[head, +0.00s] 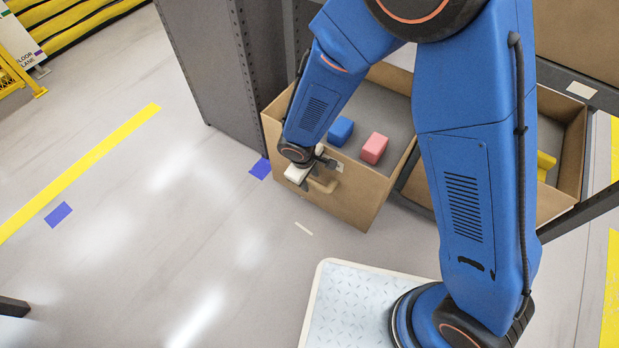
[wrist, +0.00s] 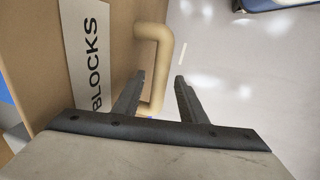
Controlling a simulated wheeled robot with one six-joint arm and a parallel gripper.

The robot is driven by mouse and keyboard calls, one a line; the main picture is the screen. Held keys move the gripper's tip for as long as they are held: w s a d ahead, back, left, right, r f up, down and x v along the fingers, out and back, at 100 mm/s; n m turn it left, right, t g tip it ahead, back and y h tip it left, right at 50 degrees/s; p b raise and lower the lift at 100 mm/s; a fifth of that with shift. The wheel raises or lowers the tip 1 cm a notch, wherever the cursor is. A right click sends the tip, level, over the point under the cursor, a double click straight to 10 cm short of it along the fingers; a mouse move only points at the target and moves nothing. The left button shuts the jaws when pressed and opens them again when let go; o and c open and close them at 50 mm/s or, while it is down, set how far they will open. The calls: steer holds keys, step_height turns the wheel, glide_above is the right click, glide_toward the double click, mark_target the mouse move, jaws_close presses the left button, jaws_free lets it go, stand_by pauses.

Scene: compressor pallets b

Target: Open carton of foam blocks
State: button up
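The open carton (head: 345,205) is a brown cardboard drawer-like box, standing out from the dark shelving with its top open. A blue block (head: 340,130) and a pink block (head: 374,148) lie inside it. Its front has a tan handle (head: 323,186), also seen in the wrist view (wrist: 163,50), beside a label reading "BLOCKS" (wrist: 92,50). My gripper (head: 318,168) is at the handle. In the wrist view my gripper (wrist: 160,78) has its fingers apart, one on each side of the handle bar, with a gap visible at the right finger.
A second carton (head: 573,140) with a yellow block (head: 545,165) sits to the right, partly hidden by my arm. A dark grey cabinet (head: 205,70) stands left of the open carton. The floor (head: 200,220) to the left and in front is clear, with yellow and purple markings.

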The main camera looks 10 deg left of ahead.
steer(key=s+a+r, duration=0.1)
steer(key=s+r, duration=0.2)
steer(key=r, duration=1.4)
steer(key=shift+s, duration=0.1)
steer(key=w+d+r+m, duration=0.25)
steer(key=d+r, duration=0.45)
steer(key=d, duration=0.5)
steer(key=w+d+r+m, duration=0.2)
steer(key=d+r+m, duration=0.2)
steer(key=d+r, duration=0.5)
steer(key=s+d+r+m+t, duration=0.1)
steer(key=s+d+r+m, duration=0.1)
steer(key=s+d, duration=0.4)
steer(key=s+d+r+m+t, duration=0.1)
steer(key=s+d+m, duration=0.4)
steer(key=d, duration=1.1)
steer(key=shift+s+r+t+y, duration=0.35)
steer(key=shift+s+t+y, duration=0.05)
steer(key=shift+s, duration=0.8)
steer(key=shift+m, duration=0.25)
stand_by(0.5)
